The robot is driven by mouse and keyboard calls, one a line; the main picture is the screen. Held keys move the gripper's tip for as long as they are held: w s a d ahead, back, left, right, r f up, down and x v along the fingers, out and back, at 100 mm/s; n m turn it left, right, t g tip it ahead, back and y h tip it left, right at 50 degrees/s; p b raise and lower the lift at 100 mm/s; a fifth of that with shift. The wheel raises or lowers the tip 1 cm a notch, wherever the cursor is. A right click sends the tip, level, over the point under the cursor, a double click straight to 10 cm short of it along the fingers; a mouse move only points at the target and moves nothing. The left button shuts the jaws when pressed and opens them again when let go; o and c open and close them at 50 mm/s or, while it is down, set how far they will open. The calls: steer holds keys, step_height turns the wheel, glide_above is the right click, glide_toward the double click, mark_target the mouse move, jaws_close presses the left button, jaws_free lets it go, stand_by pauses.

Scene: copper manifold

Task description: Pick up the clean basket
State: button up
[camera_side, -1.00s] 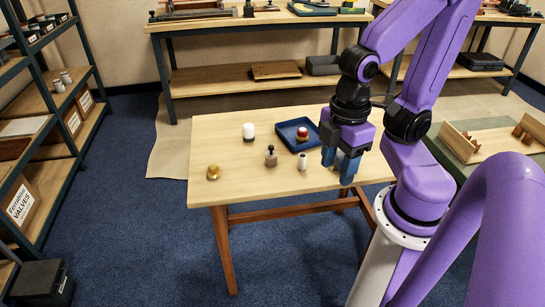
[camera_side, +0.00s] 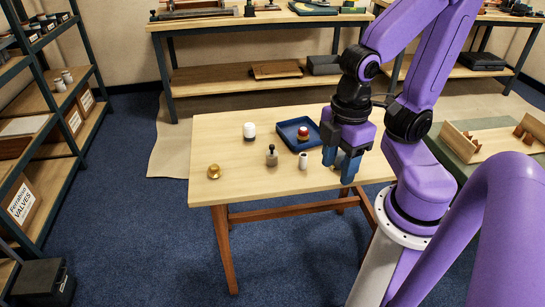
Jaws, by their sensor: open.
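My gripper (camera_side: 338,168) is open, with blue fingers pointing down over the right part of the wooden table (camera_side: 250,182). Nothing shows between its fingers. I cannot tell which small thing is the clean basket. A small white cylinder (camera_side: 303,161) with a dark top opening stands just left of my gripper, apart from it. A grey-brown knobbed piece (camera_side: 271,157) stands left of that. A round brass piece (camera_side: 214,171) sits near the left edge. A white piece with a dark base (camera_side: 249,131) stands farther back. A red-and-white piece (camera_side: 303,134) is in the blue tray (camera_side: 288,122).
A dark shelf rack with boxes (camera_side: 22,203) stands at the left. A long workbench (camera_side: 210,24) runs along the back. A wooden holder (camera_side: 485,150) lies on a green surface at the right.

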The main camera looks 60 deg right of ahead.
steer(key=w+d+f+n+t+h, duration=0.2)
steer(key=w+d+f+h, duration=0.25)
steer(key=w, duration=0.35)
steer(key=w+d+f+n+t+h, duration=0.1)
steer(key=w+d+f+n+h, duration=0.15)
steer(key=w+f+h, duration=0.45)
steer(key=n+t, duration=0.4)
steer(key=n, duration=0.3)
glide_toward(272, 150)
steer(key=x, duration=0.7)
steer(key=shift+s+d+r, duration=0.1)
steer(key=shift+s+d, duration=0.05)
steer(key=shift+s, duration=0.1)
steer(key=shift+h, duration=0.25)
steer(key=shift+w+a+x, duration=0.1)
steer(key=shift+w+x, duration=0.05)
steer(key=shift+x, duration=1.35)
steer(key=shift+w+a+x, duration=0.1)
steer(key=shift+w+x, duration=0.05)
steer(key=shift+x, duration=1.35)
jaws_close()
